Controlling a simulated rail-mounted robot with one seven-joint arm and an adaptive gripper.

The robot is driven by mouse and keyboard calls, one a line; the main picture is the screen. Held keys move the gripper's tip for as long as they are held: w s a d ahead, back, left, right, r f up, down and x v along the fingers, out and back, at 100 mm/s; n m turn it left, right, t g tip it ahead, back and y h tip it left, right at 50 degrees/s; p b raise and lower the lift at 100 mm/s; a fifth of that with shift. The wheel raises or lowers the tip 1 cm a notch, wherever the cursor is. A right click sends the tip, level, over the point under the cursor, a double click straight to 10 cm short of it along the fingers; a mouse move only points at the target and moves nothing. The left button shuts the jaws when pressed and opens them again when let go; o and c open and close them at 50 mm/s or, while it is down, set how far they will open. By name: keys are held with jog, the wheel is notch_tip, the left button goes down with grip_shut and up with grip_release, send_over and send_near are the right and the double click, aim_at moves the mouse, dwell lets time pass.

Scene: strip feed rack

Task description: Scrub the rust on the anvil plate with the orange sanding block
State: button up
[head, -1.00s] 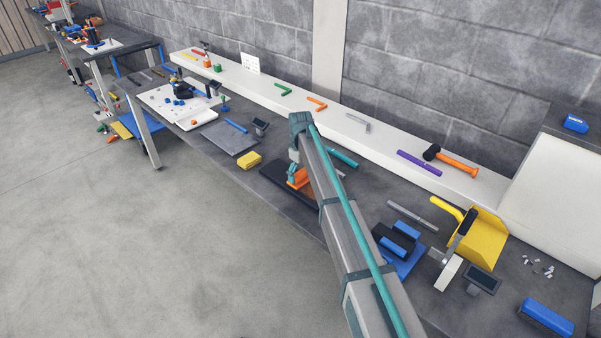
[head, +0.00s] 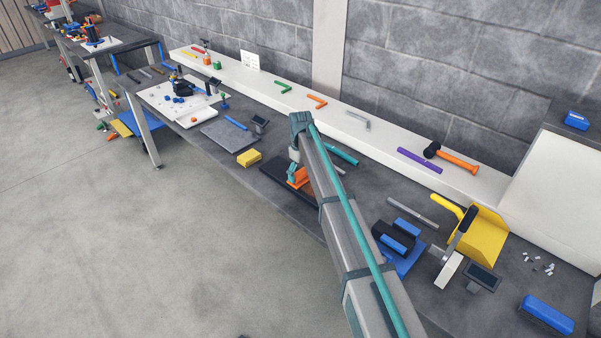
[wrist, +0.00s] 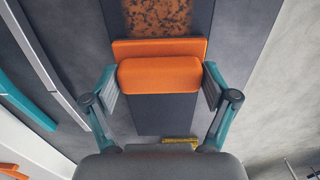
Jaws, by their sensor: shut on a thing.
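The orange sanding block (wrist: 160,76) is held between the two fingers of my gripper (wrist: 160,85), one at each side. It also shows in the head view (head: 300,178), partly hidden by my arm. Below it is the dark anvil plate (wrist: 160,115), which shows in the head view (head: 268,166) on the bench too. A mottled orange-brown rust patch (wrist: 160,18) shows on the plate at the top of the wrist view, just past the block's edge. The block is over or on the plate; I cannot tell whether it touches.
A yellow block (head: 249,158) lies near the plate's left end. A teal cylinder (head: 343,156) lies behind my arm. A white shelf (head: 385,145) with tools runs along the wall. A yellow dustpan (head: 480,238) stands at right. Open floor lies in front of the bench.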

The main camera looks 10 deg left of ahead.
aim_at(310, 188)
jog(key=shift+d+f, duration=0.1)
jog(key=shift+s+d+f, duration=0.1)
jog(key=shift+s+d, duration=0.55)
jog(key=shift+d, duration=0.3)
jog(key=shift+s+d+f, duration=0.1)
jog(key=shift+s+d, duration=0.5)
jog(key=shift+d, duration=0.35)
jog(key=shift+s+d, duration=0.15)
jog(key=shift+d, duration=0.1)
jog(key=shift+c, duration=0.4)
jog(key=shift+s+d+r, duration=0.1)
jog(key=shift+s+d, duration=0.2)
jog(key=shift+d, duration=0.3)
jog(key=shift+s+d+f, duration=0.1)
jog(key=shift+s+d, duration=0.25)
jog(key=shift+d, duration=0.3)
jog(key=shift+s+d+r, duration=0.1)
jog(key=shift+s+d, duration=0.2)
jog(key=shift+d, duration=0.3)
jog(key=shift+w+a+r, duration=0.1)
jog(key=shift+w+a, duration=0.35)
jog(key=shift+a, duration=0.15)
jog(key=shift+w+a, duration=0.65)
jog(key=shift+a, duration=0.5)
jog(key=shift+w+a, duration=0.6)
jog(key=shift+a, duration=0.6)
jog(key=shift+w+a, duration=0.65)
jog(key=shift+a, duration=0.5)
